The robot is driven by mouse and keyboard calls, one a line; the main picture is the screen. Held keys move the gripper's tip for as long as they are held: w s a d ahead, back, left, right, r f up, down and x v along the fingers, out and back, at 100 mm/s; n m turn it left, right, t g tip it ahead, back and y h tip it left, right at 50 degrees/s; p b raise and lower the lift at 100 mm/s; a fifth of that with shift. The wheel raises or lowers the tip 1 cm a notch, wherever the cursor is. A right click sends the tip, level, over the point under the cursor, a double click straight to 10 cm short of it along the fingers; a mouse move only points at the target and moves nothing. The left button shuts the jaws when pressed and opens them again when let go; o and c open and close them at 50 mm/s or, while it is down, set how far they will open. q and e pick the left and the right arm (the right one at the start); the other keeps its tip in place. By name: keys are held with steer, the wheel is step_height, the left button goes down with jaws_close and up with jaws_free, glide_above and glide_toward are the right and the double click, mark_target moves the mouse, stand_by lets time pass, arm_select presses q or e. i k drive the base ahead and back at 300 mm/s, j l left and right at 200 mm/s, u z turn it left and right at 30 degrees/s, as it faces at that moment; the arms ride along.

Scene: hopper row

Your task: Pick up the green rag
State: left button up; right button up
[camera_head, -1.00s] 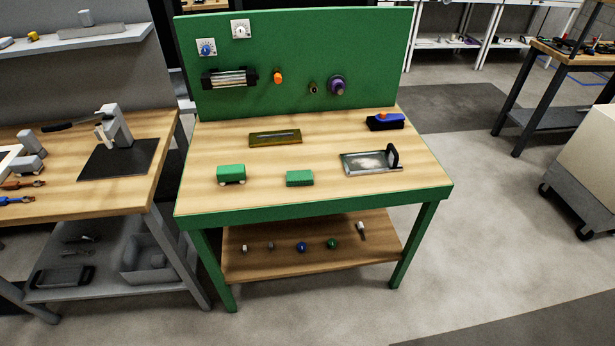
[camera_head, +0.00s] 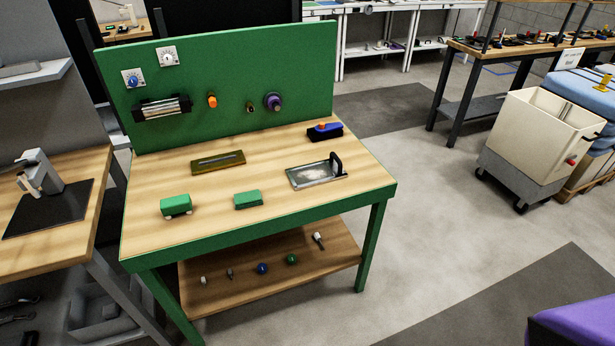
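Two small green things lie near the front edge of the green-framed workbench (camera_head: 150,247). The right one, a flat, folded-looking green block (camera_head: 248,200), could be the green rag, but it is too small to be sure. The left one is a taller green block (camera_head: 175,205) with pale round parts at its base. The two are apart, with bare wood between them. Neither of my grippers is in view.
On the bench are a metal plate with a black handle (camera_head: 316,174), a dark yellow flat piece (camera_head: 218,162) and a blue-black tool (camera_head: 324,131). A cream cart (camera_head: 535,135) stands right. A purple-topped thing (camera_head: 580,320) is lower right. Grey floor between is open.

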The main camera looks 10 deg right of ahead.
mark_target(254, 197)
steer(key=i+j, duration=0.15)
steer(key=j, duration=0.25)
steer(key=i+j, duration=0.15)
steer(key=j, duration=0.2)
steer(key=i+j+z, duration=0.1)
steer(key=j, duration=0.3)
steer(key=i+j, duration=0.25)
steer(key=j, duration=0.1)
